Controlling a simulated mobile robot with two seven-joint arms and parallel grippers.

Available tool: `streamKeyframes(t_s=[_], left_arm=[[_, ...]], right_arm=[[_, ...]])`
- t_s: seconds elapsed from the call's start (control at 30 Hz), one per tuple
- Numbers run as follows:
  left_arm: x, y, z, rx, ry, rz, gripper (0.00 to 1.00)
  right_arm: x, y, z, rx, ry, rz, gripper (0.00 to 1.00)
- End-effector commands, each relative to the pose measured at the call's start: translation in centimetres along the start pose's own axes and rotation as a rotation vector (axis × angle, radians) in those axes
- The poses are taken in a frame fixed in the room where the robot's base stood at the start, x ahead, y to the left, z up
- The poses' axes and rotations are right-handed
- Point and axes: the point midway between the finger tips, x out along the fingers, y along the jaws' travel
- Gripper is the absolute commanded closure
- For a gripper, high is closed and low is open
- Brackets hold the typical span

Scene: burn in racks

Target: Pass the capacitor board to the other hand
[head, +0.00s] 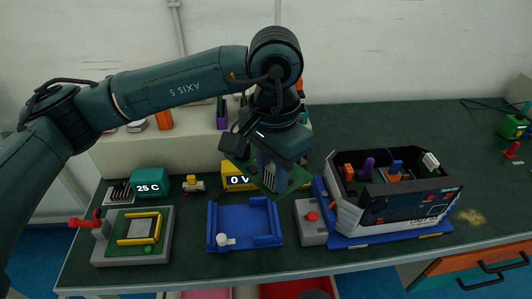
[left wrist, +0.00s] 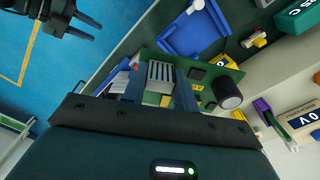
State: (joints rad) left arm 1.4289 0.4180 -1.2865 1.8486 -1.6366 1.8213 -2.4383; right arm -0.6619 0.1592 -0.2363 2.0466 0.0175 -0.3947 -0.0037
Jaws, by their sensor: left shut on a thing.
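My left gripper (head: 272,180) is shut on the green capacitor board (head: 298,181), holding it tilted above the bench behind the blue cradle. In the left wrist view the board (left wrist: 226,75) lies between the fingers (left wrist: 160,88). It carries a ribbed silver heatsink, small dark chips and a large black cylindrical capacitor (left wrist: 229,95). The fingers and wrist hide part of the board. My right gripper (left wrist: 84,27) shows in the left wrist view at upper left, over the blue floor. Its two dark fingers look apart and empty, and clear of the board.
The blue cradle (head: 240,243) stands on the bench below the board. A grey box with a red button (head: 312,234) and a grey open-topped rack (head: 345,213) stand to its right. A grey fixture with a yellow frame (head: 164,251) is at left. The right bench top is mostly clear.

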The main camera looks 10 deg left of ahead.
Motion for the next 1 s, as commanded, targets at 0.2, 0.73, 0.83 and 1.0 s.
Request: streamKeyframes(t_s=[0.2, 0.73, 0.83, 1.0], left_arm=[[2.3, 0.4, -2.7, 0.188, -0.002, 0.000, 1.00], [0.5, -0.5, -1.2, 0.093, 0.003, -0.003, 1.00], [-1.2, -0.9, 0.5, -0.034, 0.004, -0.003, 1.00], [-3.7, -1.6, 3.0, -0.222, 0.004, -0.002, 1.00]], right_arm=[[0.0, 0.0, -0.1, -0.001, 0.002, 0.000, 0.64], [0.0, 0.0, 0.0, 0.000, 0.000, 0.000, 0.64], [-0.1, 0.0, 0.1, 0.000, -0.003, -0.001, 0.64], [-0.2, -0.1, 0.4, 0.002, -0.009, -0.002, 0.64]])
